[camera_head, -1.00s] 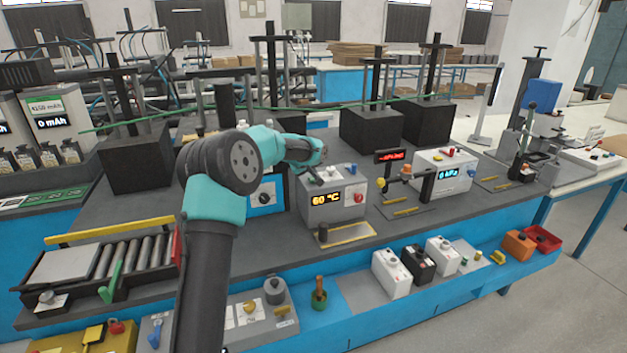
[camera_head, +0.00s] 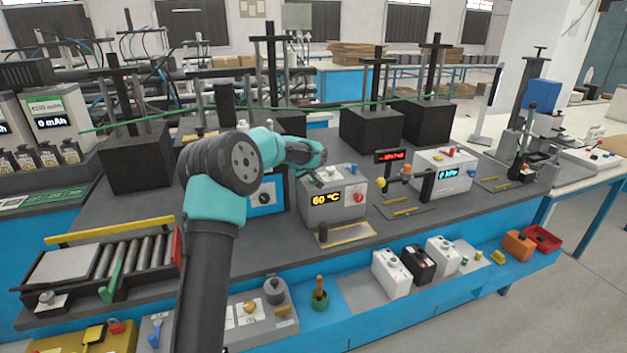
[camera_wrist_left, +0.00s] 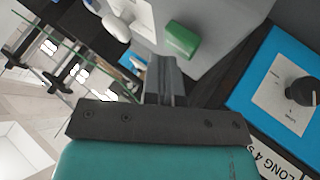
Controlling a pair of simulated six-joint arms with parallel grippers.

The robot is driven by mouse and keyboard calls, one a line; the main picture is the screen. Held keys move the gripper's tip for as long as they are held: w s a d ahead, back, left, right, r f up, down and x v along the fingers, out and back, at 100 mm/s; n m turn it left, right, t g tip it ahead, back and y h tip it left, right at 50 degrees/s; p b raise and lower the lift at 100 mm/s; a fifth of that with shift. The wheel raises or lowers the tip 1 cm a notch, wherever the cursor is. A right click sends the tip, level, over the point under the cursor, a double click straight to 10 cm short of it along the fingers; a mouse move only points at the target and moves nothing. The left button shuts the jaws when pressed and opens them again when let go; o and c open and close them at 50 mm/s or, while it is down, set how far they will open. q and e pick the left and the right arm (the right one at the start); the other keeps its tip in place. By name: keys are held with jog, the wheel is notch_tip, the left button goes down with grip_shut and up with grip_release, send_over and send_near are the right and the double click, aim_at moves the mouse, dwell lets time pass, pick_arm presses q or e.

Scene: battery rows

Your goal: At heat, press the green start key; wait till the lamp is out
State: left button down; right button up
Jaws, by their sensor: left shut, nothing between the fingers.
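The grey heater box (camera_head: 335,212) stands mid-bench and its orange display (camera_head: 326,199) reads 60 °C. A red knob (camera_head: 358,198) is on its front. In the left wrist view the green key (camera_wrist_left: 182,41) sits on a pale grey surface, just beyond the fingertips. My left gripper (camera_head: 318,158) is over the left end of the box's top; its fingers (camera_wrist_left: 166,75) are shut and empty. They look close to the key, but I cannot tell whether they touch. The head view does not show the key clearly. I cannot make out a lit lamp. My right gripper is not in view.
A blue-fronted unit (camera_head: 265,197) with a dark knob stands left of the box. A white box (camera_head: 444,174) with a blue display stands to the right. A yellow-edged plate (camera_head: 348,235) lies in front. Black blocks on posts stand behind.

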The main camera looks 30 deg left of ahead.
pick_arm(q)
jog(key=shift+f, duration=0.45)
dwell(0.8)
jog(key=shift+r, duration=0.85)
jog(key=shift+r, duration=0.15)
jog(key=shift+r, duration=2.35)
